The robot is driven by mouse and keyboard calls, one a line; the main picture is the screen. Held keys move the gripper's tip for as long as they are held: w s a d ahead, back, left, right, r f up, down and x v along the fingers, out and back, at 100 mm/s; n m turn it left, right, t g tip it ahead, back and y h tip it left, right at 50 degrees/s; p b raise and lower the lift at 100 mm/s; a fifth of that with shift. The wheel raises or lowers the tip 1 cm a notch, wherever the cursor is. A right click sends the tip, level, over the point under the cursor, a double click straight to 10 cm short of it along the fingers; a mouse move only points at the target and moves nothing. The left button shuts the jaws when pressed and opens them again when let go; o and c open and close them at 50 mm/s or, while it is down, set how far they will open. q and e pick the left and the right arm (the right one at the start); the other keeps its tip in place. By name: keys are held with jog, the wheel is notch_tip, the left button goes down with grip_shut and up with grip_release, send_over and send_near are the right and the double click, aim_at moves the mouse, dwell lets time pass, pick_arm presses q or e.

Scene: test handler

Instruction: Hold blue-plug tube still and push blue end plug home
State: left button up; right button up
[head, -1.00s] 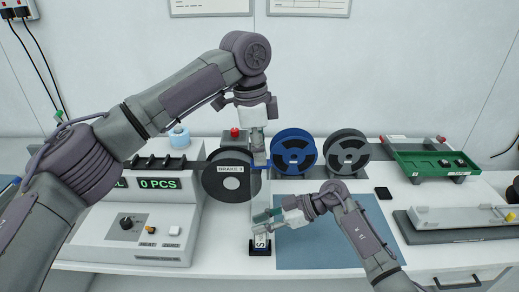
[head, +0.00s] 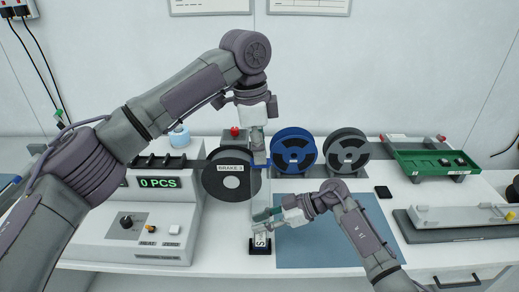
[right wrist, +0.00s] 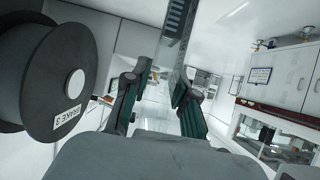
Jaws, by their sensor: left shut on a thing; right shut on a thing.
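The clear tube (head: 260,190) stands upright, its lower end at a small black holder with a white label (head: 260,247). My right gripper (head: 265,214) is shut on the tube near its lower end. In the right wrist view the tube (right wrist: 181,40) runs upward between the fingers of that gripper (right wrist: 155,95), with dark parts visible along it. My left gripper (head: 259,138) points down at the tube's top end and is shut there. The blue end plug cannot be made out; the left fingers hide the tube's top.
A black reel labelled BRAKE 3 (head: 230,184) stands close left of the tube. It also shows in the right wrist view (right wrist: 50,75). A blue reel (head: 293,148) and a dark reel (head: 347,152) stand behind. A counter (head: 150,225) is left; a blue mat (head: 330,250) lies right, partly clear.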

aim_at(253, 161)
pick_arm(q)
jog(key=shift+f, duration=1.15)
jog(key=o, duration=0.8)
jog(key=r, duration=0.4)
jog(key=a+r, duration=0.1)
jog(key=r, duration=0.6)
jog(key=shift+a+r, duration=0.25)
jog(key=shift+r, duration=0.15)
jog(key=shift+w, duration=0.1)
pick_arm(e)
jog(key=o, duration=1)
jog(key=shift+d, duration=0.1)
